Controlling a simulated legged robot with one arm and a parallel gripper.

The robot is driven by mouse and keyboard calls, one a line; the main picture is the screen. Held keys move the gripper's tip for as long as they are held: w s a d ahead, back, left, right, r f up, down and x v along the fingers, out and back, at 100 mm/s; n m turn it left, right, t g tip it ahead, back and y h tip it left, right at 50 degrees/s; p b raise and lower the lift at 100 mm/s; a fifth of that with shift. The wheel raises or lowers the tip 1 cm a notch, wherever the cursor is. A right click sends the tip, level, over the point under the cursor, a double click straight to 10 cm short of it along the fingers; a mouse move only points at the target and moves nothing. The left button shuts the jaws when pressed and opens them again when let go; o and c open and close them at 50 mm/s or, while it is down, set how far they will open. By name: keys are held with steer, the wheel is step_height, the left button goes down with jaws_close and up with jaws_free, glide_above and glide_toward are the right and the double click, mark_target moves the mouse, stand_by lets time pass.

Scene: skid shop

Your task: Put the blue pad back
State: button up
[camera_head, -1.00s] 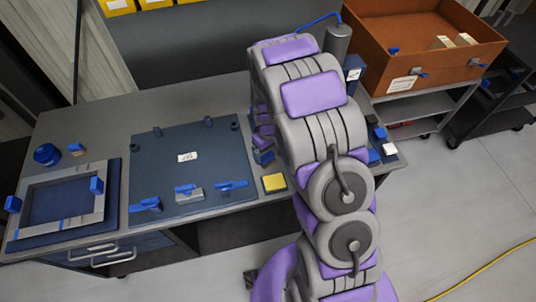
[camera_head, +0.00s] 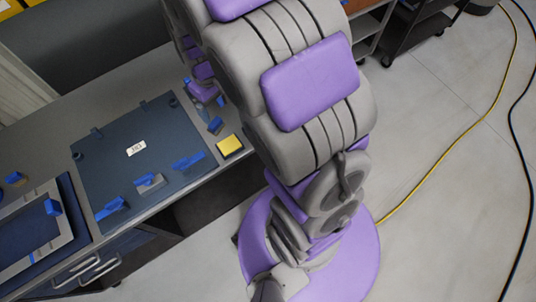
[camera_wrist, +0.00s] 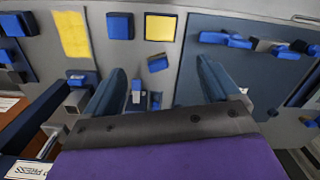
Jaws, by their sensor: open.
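In the wrist view, a square blue pad (camera_wrist: 120,26) lies on the grey bench between two yellow pieces. A smaller blue block (camera_wrist: 158,64) lies tilted nearer to my gripper. It seems to be the blue block (camera_head: 215,125) beside the yellow pad in the head view. I cannot tell which blue piece is the task's pad. My gripper (camera_wrist: 164,82) is open, its two dark blue fingers apart with nothing gripped between them. It points at the bench short of both blue pieces. In the head view my arm hides most of the gripper and the square pad.
A yellow pad (camera_head: 229,145) lies at the bench's front edge, also in the wrist view (camera_wrist: 160,28). The dark jig plate (camera_head: 120,170) carries blue clamps. A grey frame (camera_head: 28,235) stands left. Yellow and black cables cross the floor.

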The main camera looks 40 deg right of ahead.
steer(key=s+r+m, duration=0.1)
steer(key=s+r, duration=0.2)
steer(key=s, duration=0.5)
steer(key=s+r+m, duration=0.1)
steer(key=s+r, duration=0.3)
steer(key=s, duration=0.4)
steer(key=s+r+m+g, duration=0.1)
steer(key=s+r, duration=0.2)
steer(key=s, duration=0.6)
steer(key=shift+r, duration=0.2)
steer(key=shift+w+a, duration=0.1)
steer(key=shift+a, duration=0.05)
